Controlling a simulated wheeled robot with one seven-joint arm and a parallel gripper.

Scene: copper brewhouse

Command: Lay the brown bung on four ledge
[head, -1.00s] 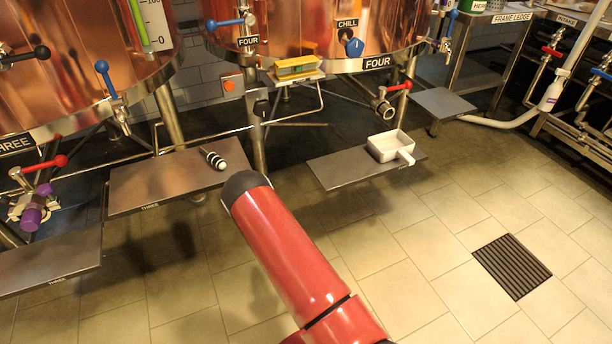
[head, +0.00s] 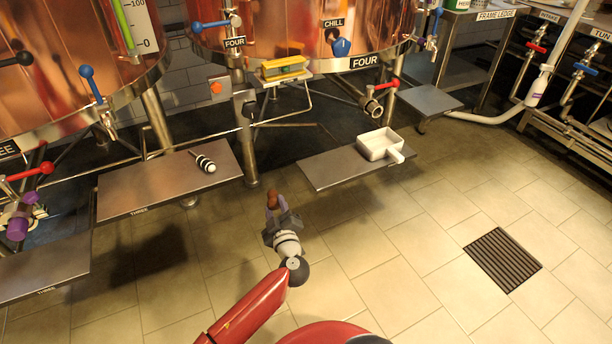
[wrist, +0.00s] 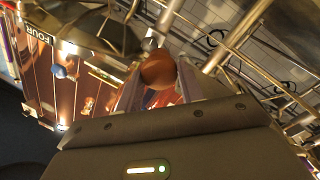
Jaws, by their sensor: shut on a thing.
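My gripper (head: 275,212) is shut on the brown bung (head: 272,195), held up in front of the gap between two steel ledges. In the wrist view the bung (wrist: 158,70) sits between the fingers, its round end showing. The ledge below the FOUR tank (head: 325,171) is to the right of and beyond my gripper in the head view. No label shows on this ledge's front edge.
The ledge marked THREE (head: 130,190) at left holds a black-and-white striped thing (head: 203,162). A valve with a red handle (head: 375,98) hangs above the tray. A yellow box (head: 284,67) sits higher up. A grate (head: 502,258) lies in the open tiled floor.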

